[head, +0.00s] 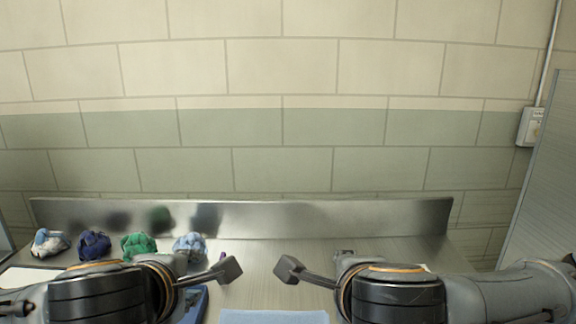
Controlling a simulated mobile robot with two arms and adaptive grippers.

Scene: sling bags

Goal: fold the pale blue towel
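A flat pale blue towel (274,316) lies on the metal worktop at the bottom centre of the head view. Only its far strip shows; the rest is below the picture edge. My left gripper (229,269) points inward from the left, beyond the towel's far left corner in the picture. My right gripper (289,268) points inward from the right and faces it across a gap. Both appear above the towel and apart from it. Each is seen side-on, so its finger opening cannot be made out. I see nothing held in either.
Several bundled cloth items, white-blue, dark blue (94,245), green (138,246) and light blue (189,246), stand at the back left. A blue object (197,306) is partly hidden by my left arm. A steel backsplash (330,218) closes the worktop's rear. The back centre is clear.

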